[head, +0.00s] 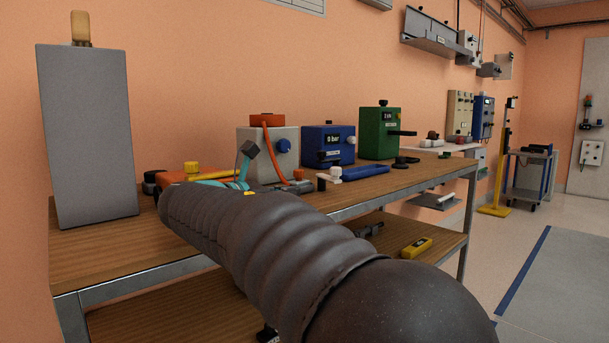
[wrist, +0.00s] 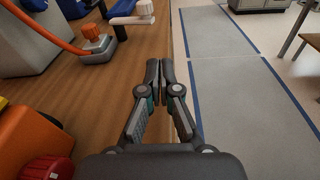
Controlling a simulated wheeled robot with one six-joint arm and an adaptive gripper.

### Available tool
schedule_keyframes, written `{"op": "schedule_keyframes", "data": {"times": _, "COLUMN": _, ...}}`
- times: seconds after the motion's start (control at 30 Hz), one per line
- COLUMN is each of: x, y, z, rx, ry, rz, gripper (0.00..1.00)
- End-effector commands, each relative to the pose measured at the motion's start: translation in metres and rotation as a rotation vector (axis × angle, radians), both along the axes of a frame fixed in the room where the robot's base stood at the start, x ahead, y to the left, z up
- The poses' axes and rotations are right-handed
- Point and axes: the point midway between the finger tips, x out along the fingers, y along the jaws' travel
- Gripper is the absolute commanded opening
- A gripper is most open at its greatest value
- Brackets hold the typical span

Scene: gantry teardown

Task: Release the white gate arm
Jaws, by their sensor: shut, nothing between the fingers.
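I cannot pick out a white gate arm with certainty in either view.
The wooden workbench (head: 110,248) carries a grey block (head: 88,140), a white box (head: 268,155), a blue box (head: 325,146) and a green box (head: 380,133). A blue-and-white piece (wrist: 133,17) lies ahead-left of my gripper. Clear grey floor (wrist: 225,70) lies right of the bench.

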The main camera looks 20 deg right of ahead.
Motion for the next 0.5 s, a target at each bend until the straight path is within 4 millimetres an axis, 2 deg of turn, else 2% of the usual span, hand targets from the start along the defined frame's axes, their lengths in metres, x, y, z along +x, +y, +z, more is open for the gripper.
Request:
{"op": "schedule_keyframes", "data": {"times": 0.1, "x": 0.012, "y": 0.007, "z": 0.011, "rx": -0.083, "ry": 0.031, "rz": -0.001, "gripper": 0.0}}
{"op": "schedule_keyframes", "data": {"times": 0.23, "x": 0.017, "y": 0.006, "z": 0.016, "rx": -0.116, "ry": 0.045, "rz": -0.006, "gripper": 0.0}}
{"op": "schedule_keyframes", "data": {"times": 0.37, "x": 0.022, "y": -0.008, "z": 0.016, "rx": -0.119, "ry": 0.046, "rz": -0.009, "gripper": 0.0}}
{"op": "schedule_keyframes", "data": {"times": 0.5, "x": 0.031, "y": -0.03, "z": 0.016, "rx": -0.118, "ry": 0.046, "rz": -0.01, "gripper": 0.0}}
